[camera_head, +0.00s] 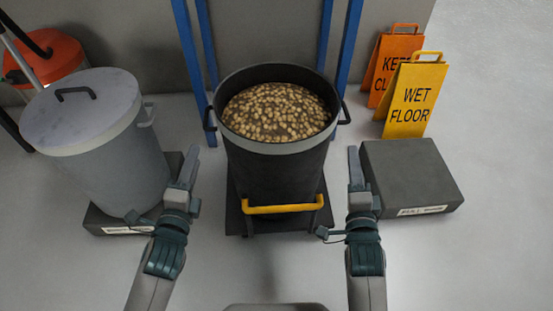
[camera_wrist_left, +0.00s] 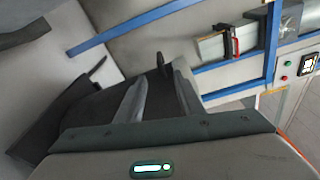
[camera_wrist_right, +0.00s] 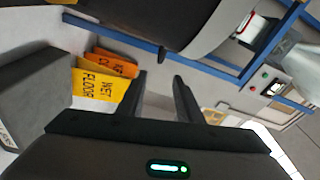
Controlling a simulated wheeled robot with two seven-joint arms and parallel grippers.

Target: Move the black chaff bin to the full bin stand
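The black chaff bin (camera_head: 285,170) stands upright in the middle of the head view, filled nearly to its pale rim with tan, grain-like pieces. It has a black loop handle on each side. My left gripper (camera_head: 186,168) is open and empty, left of the bin and lower than its left handle (camera_head: 208,119). My right gripper (camera_head: 355,166) is open and empty, below the right handle (camera_head: 345,114). In the right wrist view the bin's side (camera_wrist_right: 175,22) is above the fingers. The full bin stand (camera_head: 405,165) is a low, bare, dark block at the right.
The bin rests on a dark base (camera_head: 233,214) with a yellow bar (camera_head: 284,208). A lidded grey bin (camera_head: 100,150) stands at left. Blue posts (camera_head: 188,60) rise behind. Orange (camera_head: 385,70) and yellow (camera_head: 414,100) floor signs stand behind the full bin stand. Floor at far right is clear.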

